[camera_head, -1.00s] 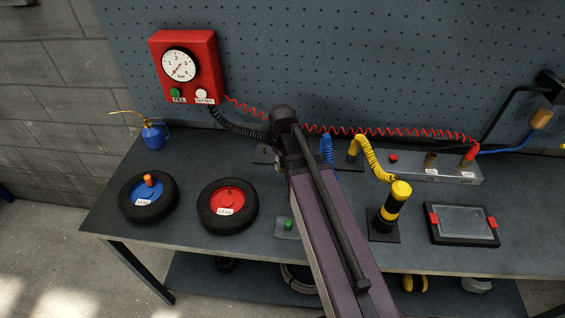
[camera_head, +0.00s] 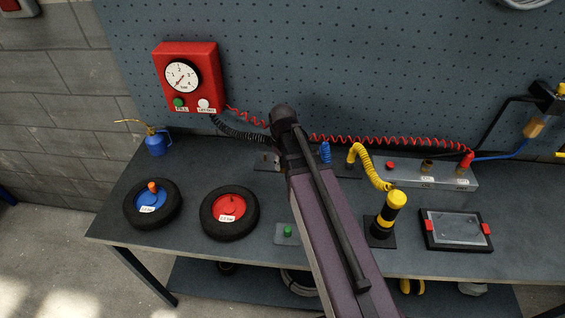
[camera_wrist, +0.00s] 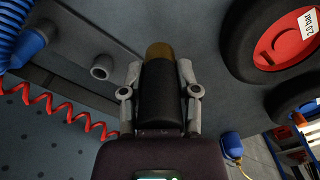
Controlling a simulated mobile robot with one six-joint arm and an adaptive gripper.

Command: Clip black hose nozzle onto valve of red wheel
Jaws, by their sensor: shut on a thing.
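The black hose nozzle (camera_wrist: 158,95), a dark cylinder with a brass tip, is between my gripper's grey fingers (camera_wrist: 160,75) in the wrist view. My gripper is shut on it. In the head view my arm hides the gripper and nozzle; the coiled black hose (camera_head: 238,130) runs from the red gauge box towards them. The red wheel (camera_head: 229,212), a black tyre with a red hub and a label, lies flat on the bench, left of and nearer than the arm's end. It also shows at upper right in the wrist view (camera_wrist: 245,50), apart from the nozzle. Its valve is not clear.
The blue-hubbed wheel (camera_head: 152,204) lies left of the red one. The red gauge box (camera_head: 187,78) hangs on the pegboard. A grey tube-like socket (camera_wrist: 103,67) is beside the nozzle. A yellow-black post (camera_head: 388,214) and framed panel (camera_head: 455,230) stand right of my arm.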

